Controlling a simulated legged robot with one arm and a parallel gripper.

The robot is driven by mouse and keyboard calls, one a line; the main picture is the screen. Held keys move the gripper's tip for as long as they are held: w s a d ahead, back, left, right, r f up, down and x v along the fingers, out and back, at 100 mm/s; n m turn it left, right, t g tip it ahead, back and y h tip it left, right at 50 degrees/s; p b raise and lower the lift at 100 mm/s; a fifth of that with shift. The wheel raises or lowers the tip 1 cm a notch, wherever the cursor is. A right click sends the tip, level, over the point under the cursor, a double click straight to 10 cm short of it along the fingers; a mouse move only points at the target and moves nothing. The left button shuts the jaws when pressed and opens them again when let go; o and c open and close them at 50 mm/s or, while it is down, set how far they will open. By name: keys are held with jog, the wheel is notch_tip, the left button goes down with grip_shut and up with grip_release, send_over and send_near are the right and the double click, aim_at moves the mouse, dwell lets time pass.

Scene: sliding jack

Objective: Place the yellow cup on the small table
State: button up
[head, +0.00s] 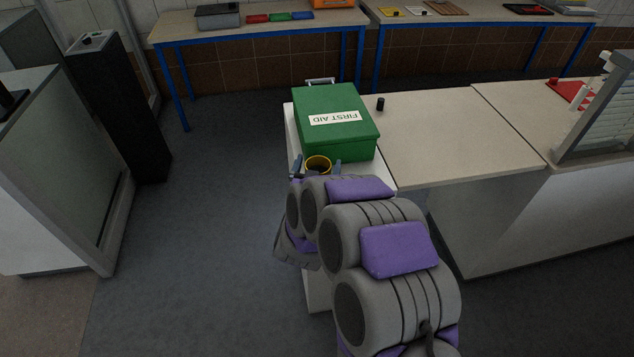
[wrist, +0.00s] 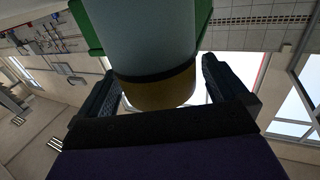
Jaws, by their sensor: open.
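The yellow cup (head: 318,160) shows in the head view in front of a green first aid box, at the near end of a narrow white table (head: 291,130). I cannot tell whether the cup rests on that table or stands clear of it. My gripper (head: 317,168) is open, with its fingers on either side of the cup. In the wrist view a cylinder with a yellow band (wrist: 165,90) and a pale grey-blue part fills the space between the fingers. A gap shows at the right finger. My arm hides the table's near part.
The green first aid box (head: 330,120) covers much of the narrow table. A long beige counter (head: 440,140) adjoins on the right, with a small black object (head: 380,104) on it. A black cabinet (head: 115,110) stands left. Open grey floor (head: 220,230) lies between.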

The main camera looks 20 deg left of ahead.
jog(key=shift+w, duration=0.25)
jog(key=shift+s, duration=0.1)
jog(key=c, duration=1.7)
jog(key=shift+r, duration=0.2)
